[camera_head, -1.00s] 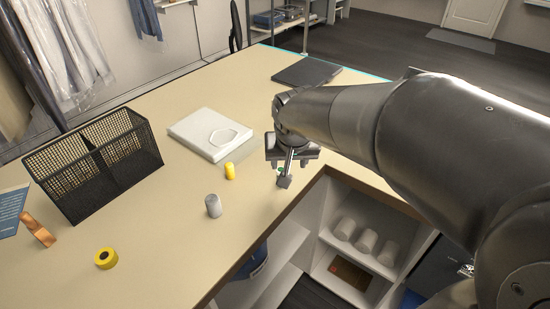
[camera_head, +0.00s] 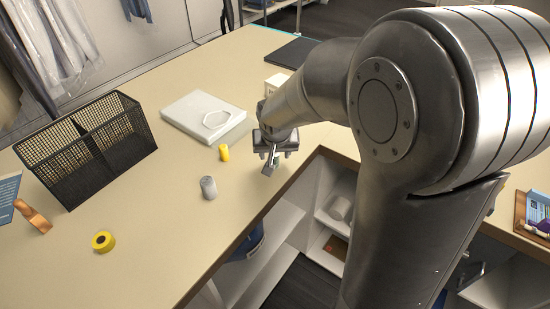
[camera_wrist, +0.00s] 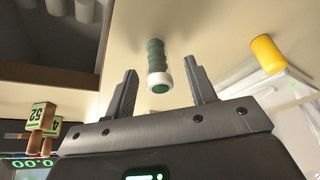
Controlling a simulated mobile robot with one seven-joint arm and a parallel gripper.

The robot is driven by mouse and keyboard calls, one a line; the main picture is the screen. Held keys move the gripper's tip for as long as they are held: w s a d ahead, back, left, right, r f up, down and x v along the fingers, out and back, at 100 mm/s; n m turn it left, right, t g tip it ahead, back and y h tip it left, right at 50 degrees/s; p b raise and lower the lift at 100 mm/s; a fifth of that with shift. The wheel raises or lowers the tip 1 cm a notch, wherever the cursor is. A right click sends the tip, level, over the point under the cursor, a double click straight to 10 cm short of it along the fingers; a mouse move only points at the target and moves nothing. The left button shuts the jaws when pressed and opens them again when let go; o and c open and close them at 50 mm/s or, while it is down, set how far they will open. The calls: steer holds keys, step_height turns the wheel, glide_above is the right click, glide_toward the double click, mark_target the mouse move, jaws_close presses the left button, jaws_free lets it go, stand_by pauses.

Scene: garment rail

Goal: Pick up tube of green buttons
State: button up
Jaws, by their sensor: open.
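The tube of green buttons (camera_wrist: 156,62) lies in the wrist view between the two fingers of my gripper (camera_wrist: 160,88). It is a short green cylinder with a white collar and a green end facing the camera. The fingers stand apart on either side, and no contact with the tube shows.
On the table (camera_head: 150,207) are a yellow cylinder (camera_head: 224,153), a grey cylinder (camera_head: 208,187), a white slab (camera_head: 204,117), a black mesh basket (camera_head: 86,150) and a yellow tape roll (camera_head: 103,242). Below the edge are open shelves (camera_head: 328,214).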

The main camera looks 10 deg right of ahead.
mark_target(275, 157)
steer(key=shift+x, duration=1.55)
steer(key=shift+c, duration=0.4)
steer(key=c, duration=1)
steer(key=shift+r, duration=0.1)
